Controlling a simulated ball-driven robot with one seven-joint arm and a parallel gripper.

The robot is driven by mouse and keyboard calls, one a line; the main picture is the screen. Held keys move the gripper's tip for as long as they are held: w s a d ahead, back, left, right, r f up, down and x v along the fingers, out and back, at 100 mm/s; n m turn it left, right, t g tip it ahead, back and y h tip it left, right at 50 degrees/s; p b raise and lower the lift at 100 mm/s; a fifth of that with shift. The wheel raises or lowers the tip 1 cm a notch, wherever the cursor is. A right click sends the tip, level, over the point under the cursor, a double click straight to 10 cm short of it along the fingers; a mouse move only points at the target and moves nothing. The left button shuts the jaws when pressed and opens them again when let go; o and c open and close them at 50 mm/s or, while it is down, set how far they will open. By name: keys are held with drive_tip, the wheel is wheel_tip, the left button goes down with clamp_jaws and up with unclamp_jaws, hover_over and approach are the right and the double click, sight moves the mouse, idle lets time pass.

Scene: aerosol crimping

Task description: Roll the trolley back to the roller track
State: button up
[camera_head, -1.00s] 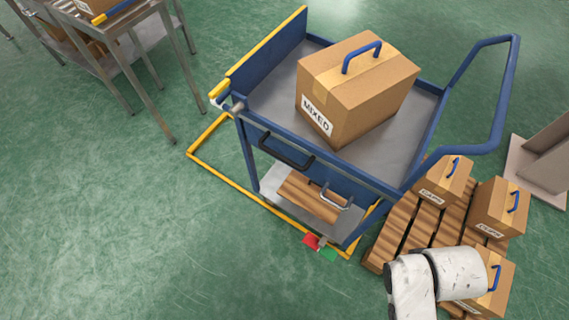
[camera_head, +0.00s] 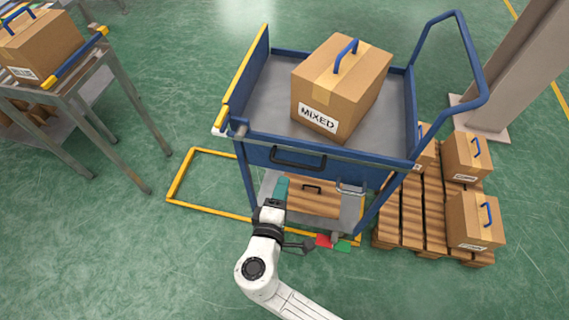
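The blue trolley (camera_head: 290,148) stands upright at the centre, with a yellow edge on its left side and a push handle (camera_head: 478,75) at its right. A cardboard box marked MIXED (camera_head: 330,95) sits on its top deck. A black bar handle (camera_head: 298,158) is on the trolley's near side. The steel roller track (camera_head: 90,70) stands at the left, apart from the trolley. My gripper (camera_head: 281,190) is in front of the trolley's near side, below the black handle, over the lower shelf in the picture. Its finger opening and any contact are unclear.
A yellow floor frame (camera_head: 178,188) lies around the trolley's base. Red (camera_head: 324,241) and green (camera_head: 343,246) pedals are at its near right. A pallet (camera_head: 410,215) with boxes and a pillar (camera_head: 525,70) stand right. A box (camera_head: 40,48) sits on the track. Floor at lower left is clear.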

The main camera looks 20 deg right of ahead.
sight(291, 164)
drive_tip(key=x, duration=0.9)
drive_tip(key=shift+w+d, duration=0.3)
clamp_jaws()
